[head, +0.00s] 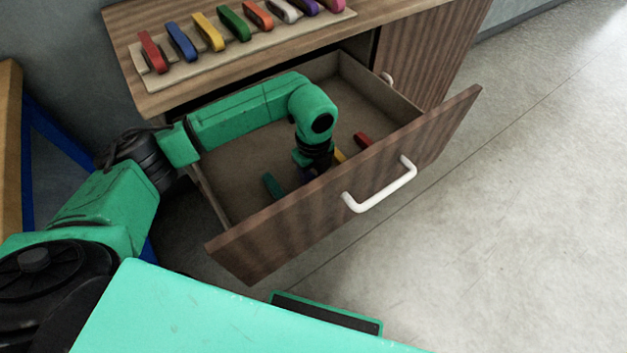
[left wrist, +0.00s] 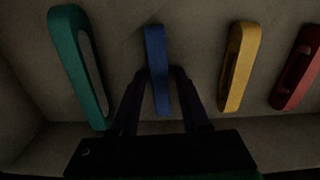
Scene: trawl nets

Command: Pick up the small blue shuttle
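The small blue shuttle (left wrist: 157,65) lies on the floor of the open drawer (head: 345,212), between a green shuttle (left wrist: 78,65) and a yellow shuttle (left wrist: 237,65). In the head view my left arm reaches down into the drawer, and its gripper (head: 312,165) mostly hides the blue shuttle. In the left wrist view the two dark fingers (left wrist: 160,75) are open, one on each side of the blue shuttle's near part. Dim light makes it hard to tell whether they touch it. My right gripper is in neither view.
A red shuttle (left wrist: 297,68) lies right of the yellow one. The drawer front with its white handle (head: 380,190) stands close to my gripper. Several coloured shuttles, including a blue one (head: 182,42), sit on a board (head: 160,84) on the cabinet top.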

